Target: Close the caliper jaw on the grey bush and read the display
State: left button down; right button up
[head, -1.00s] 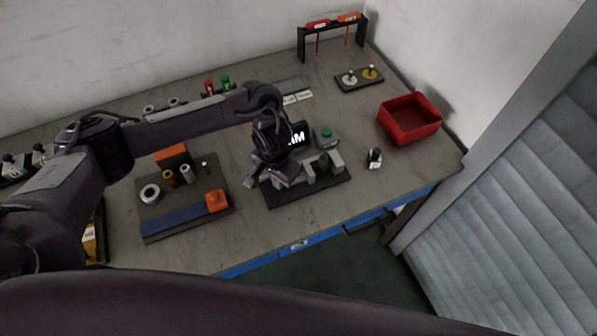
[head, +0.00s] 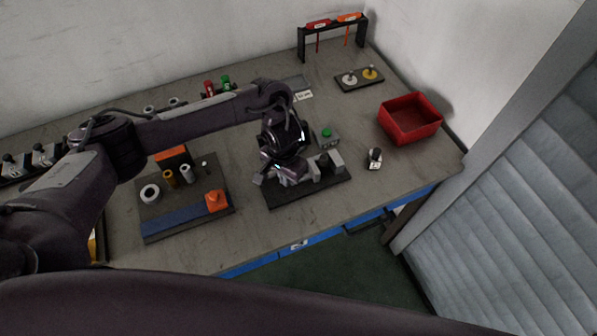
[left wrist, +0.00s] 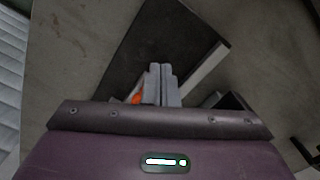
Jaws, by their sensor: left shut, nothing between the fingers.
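My left gripper (head: 285,177) is low over a dark base plate (head: 312,191) with grey blocks and a dark upright cylinder (head: 323,160). In the left wrist view its fingers (left wrist: 163,75) are shut together with nothing between them, and a bit of orange shows beside them. A small grey cylinder, which looks like the grey bush (head: 187,174), stands on the left board (head: 152,211), apart from the gripper. That board also bears a blue strip (head: 175,222) with an orange block (head: 215,200). I cannot tell which part is the caliper jaw. No display reading is legible. My right gripper is out of view.
A white ring (head: 149,192) and a brass cylinder (head: 171,178) stand beside the grey one. A green button box (head: 326,137) is behind the dark plate. A red bin (head: 410,119) stands at the right. Bare table lies between the two boards.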

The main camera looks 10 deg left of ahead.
pick_arm(q)
jog(key=shift+w+d, duration=0.45)
jog(key=shift+d, duration=0.3)
jog(key=shift+w+d+r, duration=0.15)
jog(key=shift+d, duration=0.05)
dwell(0.7)
jog(key=shift+r, duration=0.1)
jog(key=shift+a+p, duration=0.2)
jog(key=shift+p, duration=0.15)
jog(key=shift+s+a+p, duration=0.25)
jog(key=shift+s+p, duration=0.05)
notch_tip(320, 180, up, 8)
jog(key=p, duration=0.9)
jog(key=shift+f, duration=0.2)
jog(key=shift+a, duration=0.1)
